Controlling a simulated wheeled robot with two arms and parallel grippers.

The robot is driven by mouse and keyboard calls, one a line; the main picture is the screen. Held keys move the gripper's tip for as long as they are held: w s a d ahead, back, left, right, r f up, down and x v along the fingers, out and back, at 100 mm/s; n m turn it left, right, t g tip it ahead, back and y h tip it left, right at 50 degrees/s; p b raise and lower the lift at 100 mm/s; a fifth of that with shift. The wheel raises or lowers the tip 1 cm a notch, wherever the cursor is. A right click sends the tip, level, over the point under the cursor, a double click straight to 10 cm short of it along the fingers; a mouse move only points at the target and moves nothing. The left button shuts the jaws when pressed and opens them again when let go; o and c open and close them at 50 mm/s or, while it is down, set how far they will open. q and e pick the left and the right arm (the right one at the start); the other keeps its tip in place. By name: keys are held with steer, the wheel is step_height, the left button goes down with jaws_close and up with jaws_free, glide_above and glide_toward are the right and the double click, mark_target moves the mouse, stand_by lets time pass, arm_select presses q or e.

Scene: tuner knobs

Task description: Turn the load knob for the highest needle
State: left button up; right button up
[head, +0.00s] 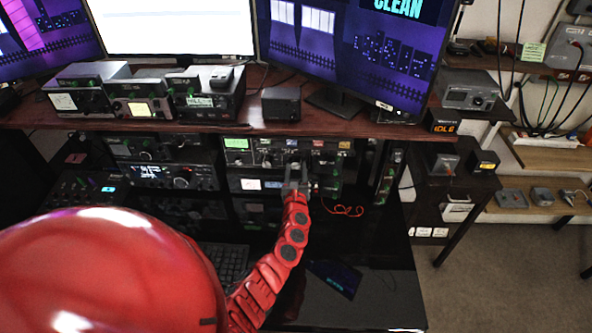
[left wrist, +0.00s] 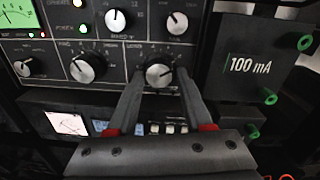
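The radio panel (left wrist: 115,52) has a row of dark knobs with silver faces. The lower right knob (left wrist: 158,74) sits between the fingertips of my left gripper (left wrist: 160,80); its label is too blurred to read surely. The fingers stand on either side of this knob, with a slim gap seeming to show at each side. In the head view my left gripper (head: 296,182) is at the front of the radio. A white needle meter (left wrist: 68,122) is at the lower left, and a green meter (left wrist: 16,12) at the upper left. My right gripper is not in view.
Other knobs are close by, including a lower middle knob (left wrist: 87,67) and an upper right knob (left wrist: 177,23). A panel marked 100 mA (left wrist: 250,65) with green rings stands at the right. The shelf edge (head: 330,125) runs above the radio.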

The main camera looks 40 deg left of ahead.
arm_select(q)
jaws_close()
steer(key=shift+f+n, duration=0.1)
steer(key=shift+n, duration=0.2)
steer(key=n+b, duration=0.2)
steer(key=shift+n, duration=0.4)
steer(key=n+b, duration=0.3)
steer(key=n, duration=0.1)
steer(key=shift+f, duration=0.1)
steer(key=n+b, duration=0.3)
steer(key=n, duration=0.2)
steer(key=shift+n, duration=0.3)
steer(key=shift+r+n+h+b, duration=0.15)
steer(key=shift+n+h+b, duration=0.05)
steer(key=shift+n+b, duration=0.75)
steer(key=shift+r+n+h+b, duration=0.2)
steer(key=shift+n+b, duration=0.4)
steer(key=shift+n, duration=0.55)
